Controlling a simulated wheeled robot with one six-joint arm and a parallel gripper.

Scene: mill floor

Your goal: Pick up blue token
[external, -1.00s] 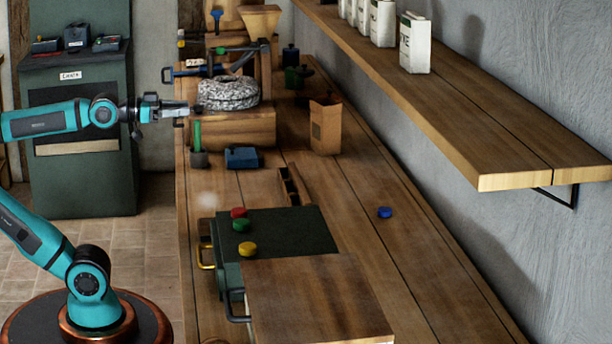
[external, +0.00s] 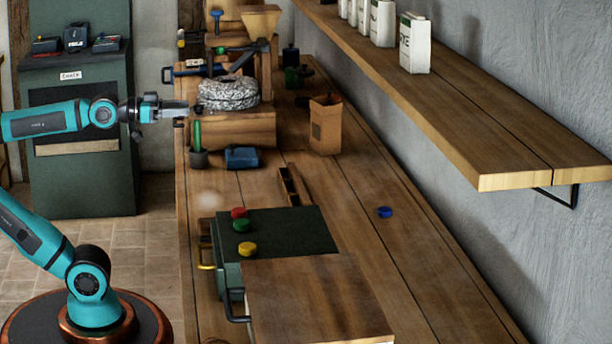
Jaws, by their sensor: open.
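The blue token (external: 385,212) is a small round disc lying flat on the bare wooden bench (external: 350,200), towards the wall side. My gripper (external: 182,112) is open and empty, at the far left edge of the bench near the round grey stone (external: 228,93). It is well away from the blue token, up and to the left of it in the picture.
A brown paper bag (external: 326,125), a blue block (external: 242,157) and a wooden rack (external: 292,186) stand farther back. A wall shelf (external: 480,110) overhangs the right side. The bench around the blue token is clear.

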